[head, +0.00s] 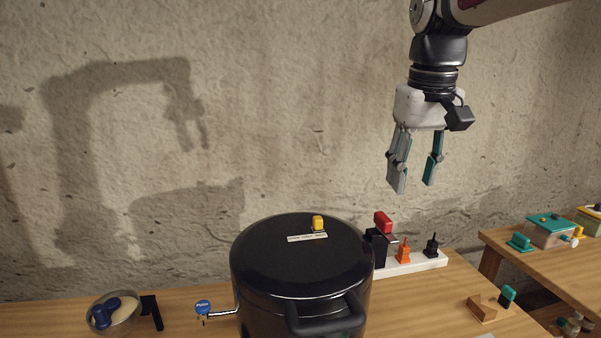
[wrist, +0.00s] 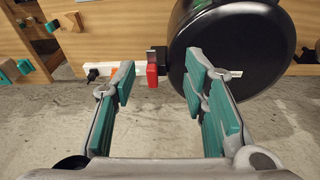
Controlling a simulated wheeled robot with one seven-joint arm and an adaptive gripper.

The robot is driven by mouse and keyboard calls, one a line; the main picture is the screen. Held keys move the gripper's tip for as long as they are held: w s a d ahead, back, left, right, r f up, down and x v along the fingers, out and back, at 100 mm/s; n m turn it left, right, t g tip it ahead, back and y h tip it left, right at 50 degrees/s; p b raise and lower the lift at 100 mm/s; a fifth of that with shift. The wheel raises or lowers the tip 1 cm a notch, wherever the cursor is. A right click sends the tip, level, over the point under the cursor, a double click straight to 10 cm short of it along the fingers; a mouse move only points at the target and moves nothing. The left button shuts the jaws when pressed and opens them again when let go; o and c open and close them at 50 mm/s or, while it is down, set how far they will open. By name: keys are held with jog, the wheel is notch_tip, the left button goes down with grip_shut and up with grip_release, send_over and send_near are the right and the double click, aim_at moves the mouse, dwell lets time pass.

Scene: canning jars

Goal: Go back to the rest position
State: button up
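My gripper (head: 413,186) hangs in the air above and to the right of the black pot, fingers pointing down. Its two teal-padded fingers are spread apart with nothing between them. In the wrist view the open fingers (wrist: 163,95) also frame an empty gap. The black pot (head: 300,262) stands on the wooden table with its lid on; a yellow knob (head: 318,222) and a pale label are on the lid. No rest position is marked in view.
A white strip (head: 420,262) behind the pot carries black, red and orange pieces. A bowl (head: 125,318) with a blue object sits at left. A wooden block (head: 481,308) lies at right. A second table (head: 545,262) holds boxes. The air around my gripper is clear.

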jog(key=s+f+t, duration=0.1)
jog(key=s+f, duration=0.4)
jog(key=s, duration=0.6)
jog(key=s+f+m+t, duration=0.1)
jog(key=s+f+t, duration=0.1)
jog(key=s+f, duration=0.4)
jog(key=s, duration=0.5)
jog(key=shift+m, duration=0.3)
jog(key=shift+r, duration=0.1)
jog(key=shift+c, duration=0.2)
